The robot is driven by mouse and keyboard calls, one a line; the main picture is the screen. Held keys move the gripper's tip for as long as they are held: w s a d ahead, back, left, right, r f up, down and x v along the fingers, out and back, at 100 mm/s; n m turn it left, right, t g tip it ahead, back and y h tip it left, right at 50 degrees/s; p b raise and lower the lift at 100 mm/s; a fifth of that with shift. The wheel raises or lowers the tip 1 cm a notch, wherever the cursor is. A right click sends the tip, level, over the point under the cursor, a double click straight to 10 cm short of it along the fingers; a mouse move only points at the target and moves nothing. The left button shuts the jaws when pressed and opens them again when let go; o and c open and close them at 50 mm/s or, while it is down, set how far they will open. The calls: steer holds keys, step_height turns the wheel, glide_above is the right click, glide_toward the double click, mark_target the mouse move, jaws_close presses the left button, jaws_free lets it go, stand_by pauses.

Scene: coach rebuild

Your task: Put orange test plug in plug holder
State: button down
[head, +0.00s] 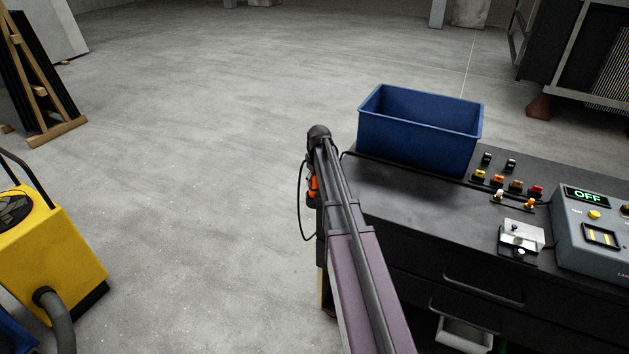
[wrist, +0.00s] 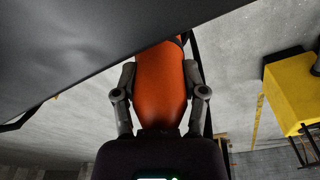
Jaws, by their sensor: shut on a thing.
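The orange test plug (wrist: 161,85) fills the space between the fingers of my gripper (wrist: 161,78) in the wrist view. The fingers press on it from both sides. Its far end shows a dark part at the top of the wrist view. In the head view a small orange part of the plug (head: 313,184) shows left of my arm, beside the bench's left end. My arm hides most of my gripper there. I cannot tell for sure which item is the plug holder; a pale metal block (head: 521,234) stands on the bench in front of the coloured terminals.
A blue bin (head: 418,132) stands at the back of the dark bench (head: 405,200). Several coloured terminals (head: 515,186) and a grey control box reading OFF (head: 590,228) are at right. A yellow machine (head: 50,255) stands on the floor at left. The bench top's left part is clear.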

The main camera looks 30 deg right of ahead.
mark_target(315, 186)
steer(key=shift+f+b, duration=1.5)
steer(key=shift+f, duration=0.05)
stand_by(3.4)
steer(key=shift+c, duration=2.1)
jaws_free()
steer(key=shift+s+d+r+p, duration=0.1)
steer(key=shift+s+r+p, duration=0.15)
steer(key=shift+r+p, duration=1.6)
steer(key=shift+s+r+p, duration=0.2)
steer(key=shift+r+p, duration=1.6)
steer(key=shift+s+d+r+p, duration=0.1)
steer(key=shift+s+r+p, duration=0.15)
steer(key=shift+r+p, duration=1.6)
